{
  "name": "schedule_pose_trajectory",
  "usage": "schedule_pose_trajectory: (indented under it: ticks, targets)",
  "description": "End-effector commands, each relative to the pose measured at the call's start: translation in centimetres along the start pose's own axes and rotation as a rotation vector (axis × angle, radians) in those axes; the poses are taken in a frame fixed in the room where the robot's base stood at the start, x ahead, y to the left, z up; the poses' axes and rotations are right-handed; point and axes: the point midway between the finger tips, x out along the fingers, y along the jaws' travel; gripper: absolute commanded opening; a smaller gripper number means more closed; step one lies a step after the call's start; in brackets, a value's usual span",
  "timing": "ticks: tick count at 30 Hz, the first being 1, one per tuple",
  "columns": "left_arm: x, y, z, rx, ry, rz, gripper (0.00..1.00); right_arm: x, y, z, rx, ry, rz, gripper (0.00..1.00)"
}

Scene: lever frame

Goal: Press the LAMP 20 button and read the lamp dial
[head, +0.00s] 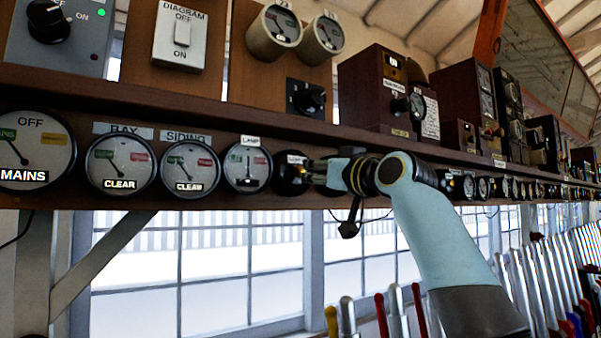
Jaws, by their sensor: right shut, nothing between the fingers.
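A round dial labelled LAMP (247,168) sits on the lower face of the shelf. Its needle points roughly straight up; the small text is too small to read. Just right of it is a round black button unit (291,178) with a small white label above that looks like LAMP. My right gripper (312,174) reaches in from the right, shut and empty, its tips at the right side of this button. I cannot tell whether the tips touch it or whether it is pressed in. My left gripper is not in view.
Dials labelled MAINS (36,152), BAY (121,165) and SIDING (190,169) line the shelf face to the left. Wooden instrument boxes (378,88) stand on the shelf above. Several levers (395,312) rise at lower right. Windows (215,265) fill the space below the shelf.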

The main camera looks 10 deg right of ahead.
Motion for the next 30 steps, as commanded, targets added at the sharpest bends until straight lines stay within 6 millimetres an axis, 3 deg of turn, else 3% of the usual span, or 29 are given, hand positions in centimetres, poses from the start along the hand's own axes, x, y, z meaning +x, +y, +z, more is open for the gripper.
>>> schedule_pose_trajectory:
  ticks: [11,25,30]
  targets:
    - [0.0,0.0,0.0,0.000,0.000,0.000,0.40,0.1,0.0,0.0,0.000,0.000,0.000,0.00]
    - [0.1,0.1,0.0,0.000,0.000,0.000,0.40,1.8,0.0,0.3,0.001,0.000,0.000,0.00]
    - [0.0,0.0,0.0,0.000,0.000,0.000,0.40,1.4,0.0,0.1,0.000,0.001,0.001,0.00]
